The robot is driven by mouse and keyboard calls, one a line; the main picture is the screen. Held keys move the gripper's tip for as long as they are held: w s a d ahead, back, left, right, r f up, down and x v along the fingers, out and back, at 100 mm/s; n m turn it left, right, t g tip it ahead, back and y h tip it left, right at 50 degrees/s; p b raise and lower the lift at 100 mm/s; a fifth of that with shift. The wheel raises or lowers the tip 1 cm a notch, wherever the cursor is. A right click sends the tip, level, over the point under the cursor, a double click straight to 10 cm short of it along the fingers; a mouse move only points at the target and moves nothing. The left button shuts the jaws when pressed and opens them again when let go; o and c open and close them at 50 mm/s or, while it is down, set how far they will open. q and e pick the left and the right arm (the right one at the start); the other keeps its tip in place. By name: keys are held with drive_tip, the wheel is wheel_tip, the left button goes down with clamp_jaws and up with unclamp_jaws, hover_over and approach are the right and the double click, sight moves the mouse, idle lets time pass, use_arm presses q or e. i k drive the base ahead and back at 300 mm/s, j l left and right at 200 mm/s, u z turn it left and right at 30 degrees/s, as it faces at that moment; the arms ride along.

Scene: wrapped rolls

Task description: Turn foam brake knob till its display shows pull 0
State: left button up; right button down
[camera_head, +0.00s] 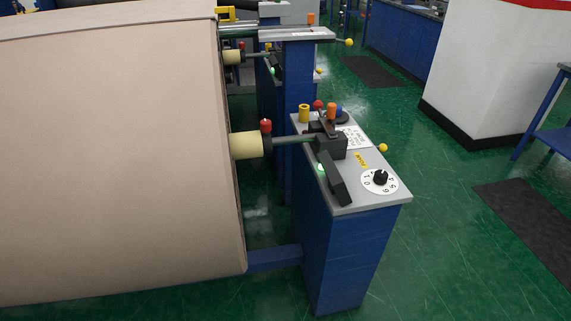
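The foam brake knob (380,178) is a small black knob on a round white dial (367,188) with black digits around its edge. The dial lies on the grey top of a blue pedestal (345,250), right of the middle of the head view. A small yellow label (361,159) is beside the dial. The digits are small, and I cannot tell for sure which one the knob points at. I see no separate display reading pull. Neither of my grippers is in the head view.
A large beige roll (110,150) fills the left side, its shaft resting on the pedestal's black bearing block (328,143). A black lever (334,181) and a yellow ball handle (383,148) are near the dial. Green floor right of the pedestal is open, with a dark mat (525,215).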

sight(381, 176)
drive_tip(key=i+l+u, duration=0.15)
drive_tip(key=l+u, duration=0.2)
drive_tip(key=i+l+u, duration=0.1)
drive_tip(key=l+u, duration=0.85)
drive_tip(key=l, duration=1.65)
drive_tip(key=k, duration=0.05)
